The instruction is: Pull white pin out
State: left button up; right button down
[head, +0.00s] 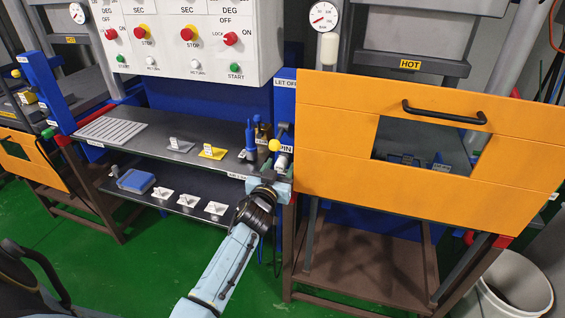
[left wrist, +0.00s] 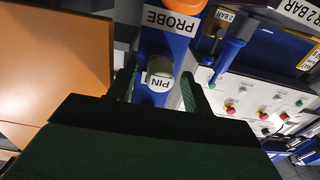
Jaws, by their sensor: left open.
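The white pin (left wrist: 160,83) shows in the left wrist view as a short pale cylinder with a PIN label, set in a blue post (left wrist: 165,45) below a PROBE label. In the head view the PIN label (head: 284,150) is on the narrow blue post left of the orange door. My left gripper (head: 279,178) is just below and in front of it. In the left wrist view its open fingers (left wrist: 160,92) stand on either side of the pin, with gaps that look narrow. I cannot tell whether they touch it. My right gripper is out of view.
The large orange door (head: 420,190) with a black handle is close on the right. The dark shelf (head: 150,138) on the left holds a blue tool (head: 251,140) near the post. A yellow ball knob (head: 275,145) sits beside the PIN label. A control panel (head: 190,40) is behind.

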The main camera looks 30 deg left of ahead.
pick_arm(q)
grip_shut()
jog(key=p+v, duration=0.2)
jog(key=v, duration=0.4)
jog(key=shift+p, duration=0.3)
dwell(0.9)
jog(key=shift+p+v, duration=0.8)
jog(key=shift+v, duration=1.25)
jog(key=shift+d, duration=0.1)
